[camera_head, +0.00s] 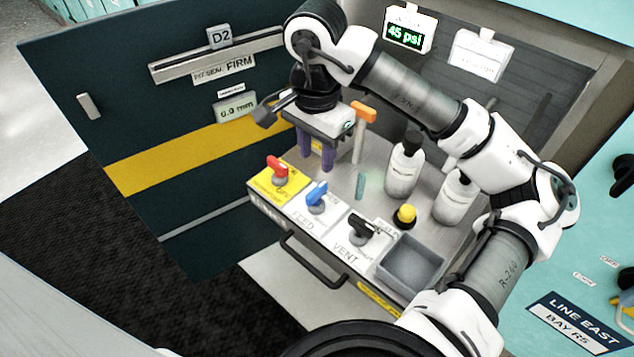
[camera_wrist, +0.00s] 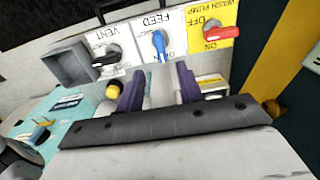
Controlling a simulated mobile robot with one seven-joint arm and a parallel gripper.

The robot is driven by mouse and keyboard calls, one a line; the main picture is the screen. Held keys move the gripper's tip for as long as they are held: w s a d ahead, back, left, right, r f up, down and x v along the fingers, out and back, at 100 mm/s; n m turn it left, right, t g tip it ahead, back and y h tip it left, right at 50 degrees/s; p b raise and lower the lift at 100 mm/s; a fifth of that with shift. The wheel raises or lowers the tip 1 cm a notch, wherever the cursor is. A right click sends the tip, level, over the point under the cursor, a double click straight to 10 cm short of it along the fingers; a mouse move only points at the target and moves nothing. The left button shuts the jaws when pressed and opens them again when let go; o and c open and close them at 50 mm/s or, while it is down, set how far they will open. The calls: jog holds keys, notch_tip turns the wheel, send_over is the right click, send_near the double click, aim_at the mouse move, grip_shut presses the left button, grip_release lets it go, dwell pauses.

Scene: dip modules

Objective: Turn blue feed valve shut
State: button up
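The blue feed valve handle (camera_head: 317,194) sits on a white FEED plate between the red and black handles on the bench's front edge. It also shows in the wrist view (camera_wrist: 160,45), pointing roughly up and down there, just beyond the fingertips. My gripper (camera_head: 316,160) has two purple fingers pointing down. It is above and behind the blue handle and apart from it. In the wrist view the fingers (camera_wrist: 161,82) are spread with nothing held between them. The plate's lettering is partly hidden by the handle.
The red wash pump handle (camera_head: 278,168) is left of the blue one; the black vent handle (camera_head: 362,227) is right. An orange-topped post (camera_head: 362,120), white bottles (camera_head: 405,165), a yellow button (camera_head: 405,215) and a grey bin (camera_head: 411,268) stand nearby. A gauge (camera_head: 405,33) reads 45 psi.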

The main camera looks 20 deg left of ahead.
aim_at(316, 189)
notch_tip(316, 189, down, 10)
jog(key=shift+r, duration=0.15)
jog(key=shift+c, duration=0.2)
grip_shut()
